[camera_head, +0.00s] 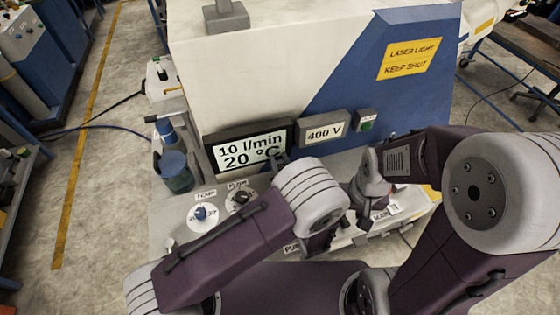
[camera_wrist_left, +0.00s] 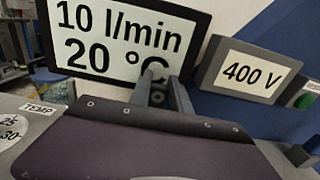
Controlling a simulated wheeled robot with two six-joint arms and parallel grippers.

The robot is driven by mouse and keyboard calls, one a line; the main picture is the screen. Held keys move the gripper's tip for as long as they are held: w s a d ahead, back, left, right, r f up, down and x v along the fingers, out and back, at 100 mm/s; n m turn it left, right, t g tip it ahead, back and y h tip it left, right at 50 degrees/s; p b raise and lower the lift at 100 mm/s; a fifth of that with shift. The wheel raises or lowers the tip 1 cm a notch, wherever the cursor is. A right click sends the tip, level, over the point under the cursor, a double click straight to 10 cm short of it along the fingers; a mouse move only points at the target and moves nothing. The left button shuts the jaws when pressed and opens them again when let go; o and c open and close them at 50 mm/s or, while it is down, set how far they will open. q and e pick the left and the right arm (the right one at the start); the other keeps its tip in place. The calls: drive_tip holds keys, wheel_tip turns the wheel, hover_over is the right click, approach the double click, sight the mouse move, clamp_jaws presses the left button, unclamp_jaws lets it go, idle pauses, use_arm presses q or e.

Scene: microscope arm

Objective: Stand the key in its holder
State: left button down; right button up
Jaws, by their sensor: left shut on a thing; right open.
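My left gripper (camera_wrist_left: 168,88) is shut, with its dark fingers in front of the lower right part of the flow display. A small dark piece (camera_wrist_left: 157,97) shows between the fingers; it may be the key, but it is too small to tell. In the head view my left wrist hides most of this gripper, and only dark fingertips (camera_head: 279,160) show below the display. My right gripper (camera_head: 368,172) is open at the right of the panel, and no held thing shows in it. I cannot make out the key's holder in either view.
The flow display (camera_head: 250,150) and the 400 V display (camera_head: 322,130) stand on the machine, beside a green button (camera_head: 366,126). A blue-capped jar (camera_head: 176,172) stands at the left. My arms cover much of the panel.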

use_arm(q)
drive_tip(key=shift+f+b, duration=1.2)
drive_tip(key=shift+f, duration=0.3)
use_arm(e)
drive_tip(key=shift+f, duration=1.3)
use_arm(q)
drive_tip(key=c, duration=1.1)
unclamp_jaws()
use_arm(e)
drive_tip(key=shift+r, duration=0.1)
use_arm(q)
drive_tip(key=shift+d, duration=0.1)
